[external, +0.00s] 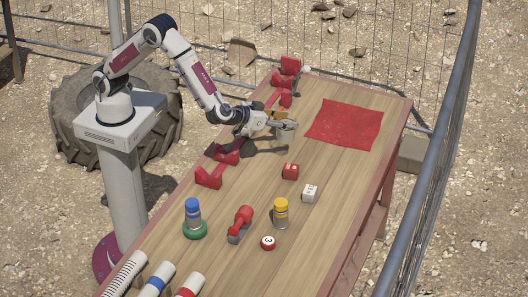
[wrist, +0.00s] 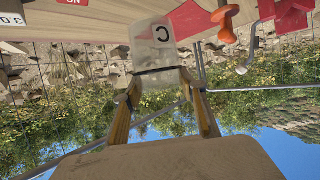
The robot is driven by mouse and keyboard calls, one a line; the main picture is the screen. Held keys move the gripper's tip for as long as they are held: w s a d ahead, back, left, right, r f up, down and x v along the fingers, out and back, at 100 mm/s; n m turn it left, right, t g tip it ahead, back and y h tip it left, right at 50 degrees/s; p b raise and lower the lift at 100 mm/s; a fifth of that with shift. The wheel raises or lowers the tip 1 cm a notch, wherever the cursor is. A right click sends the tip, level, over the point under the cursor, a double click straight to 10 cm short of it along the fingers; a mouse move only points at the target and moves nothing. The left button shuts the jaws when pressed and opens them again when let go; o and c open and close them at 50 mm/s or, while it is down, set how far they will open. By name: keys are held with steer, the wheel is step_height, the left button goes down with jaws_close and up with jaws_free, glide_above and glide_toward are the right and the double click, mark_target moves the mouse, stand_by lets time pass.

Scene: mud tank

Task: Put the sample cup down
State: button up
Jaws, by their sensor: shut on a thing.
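The sample cup (wrist: 153,42) is a pale grey cup marked with a dark letter C in the wrist view. My gripper (wrist: 158,82) is shut on it, with one tan finger on each side. In the external view my gripper (external: 276,124) is over the far half of the wooden table, left of the red cloth (external: 345,124). The cup (external: 287,132) shows only partly there, at the gripper's end. I cannot tell whether its base touches the table.
Red holders (external: 222,165) line the left edge. Bare wood surrounds the cloth.

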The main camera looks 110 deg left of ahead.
mark_target(284, 133)
steer(key=shift+s+a+r+n+y, duration=0.15)
steer(key=shift+s+a+n+y, duration=0.15)
steer(key=shift+a+n, duration=0.1)
steer(key=shift+f, duration=3.15)
steer(key=shift+f, duration=1.9)
steer(key=shift+f, duration=0.1)
steer(key=o, duration=1)
steer(key=shift+c, duration=0.2)
